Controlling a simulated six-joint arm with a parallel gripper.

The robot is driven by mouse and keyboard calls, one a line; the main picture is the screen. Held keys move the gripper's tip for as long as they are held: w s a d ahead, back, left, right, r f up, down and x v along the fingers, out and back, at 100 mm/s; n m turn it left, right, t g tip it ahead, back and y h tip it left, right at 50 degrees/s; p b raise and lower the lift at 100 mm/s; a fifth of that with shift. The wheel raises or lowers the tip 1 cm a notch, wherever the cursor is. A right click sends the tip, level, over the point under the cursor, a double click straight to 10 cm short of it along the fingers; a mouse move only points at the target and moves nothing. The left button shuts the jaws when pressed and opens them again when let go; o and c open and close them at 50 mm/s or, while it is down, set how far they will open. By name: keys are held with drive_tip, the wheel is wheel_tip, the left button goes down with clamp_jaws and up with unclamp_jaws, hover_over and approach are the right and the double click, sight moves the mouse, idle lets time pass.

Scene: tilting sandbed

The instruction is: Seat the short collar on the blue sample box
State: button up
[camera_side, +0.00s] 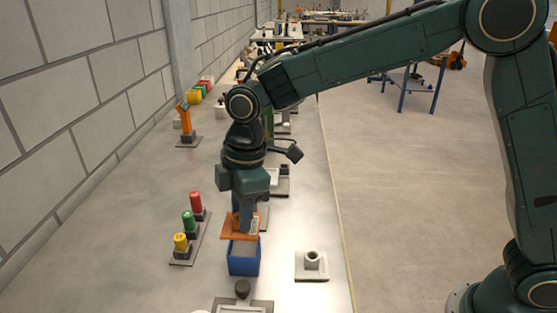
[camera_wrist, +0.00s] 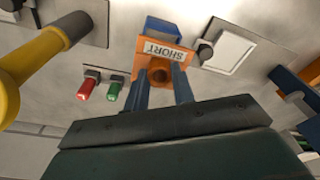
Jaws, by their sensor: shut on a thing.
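My gripper (camera_side: 242,205) is shut on the orange short collar (camera_side: 228,226). In the wrist view the collar (camera_wrist: 180,66), labelled SHORT, shows between the two fingers of my gripper (camera_wrist: 160,76). The blue sample box (camera_side: 243,265) stands on the bench below the collar. Its grey top is visible under the collar's near edge, so the collar looks just above the box; whether they touch I cannot tell. In the wrist view part of the blue box (camera_wrist: 163,28) shows beyond the collar, and the rest is hidden.
Red (camera_side: 196,203), green (camera_side: 189,220) and yellow (camera_side: 181,243) posts stand on a base left of the box. A pale block with a round socket (camera_side: 312,260) is to the right. A dark-knobbed fixture (camera_side: 242,289) is close in front. A large yellow-and-grey cylinder (camera_wrist: 40,58) crosses the wrist view's left.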

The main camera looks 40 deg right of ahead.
drive_tip(key=shift+f, duration=1.9)
drive_tip(key=shift+f, duration=0.55)
idle(0.5)
drive_tip(key=o, duration=1.1)
drive_tip(key=shift+c, duration=0.2)
drive_tip(key=shift+r, duration=0.15)
wheel_tip(320, 180, up, 13)
drive_tip(key=d, duration=0.1)
drive_tip(key=shift+s+d+r, duration=0.2)
drive_tip(key=shift+d, duration=0.1)
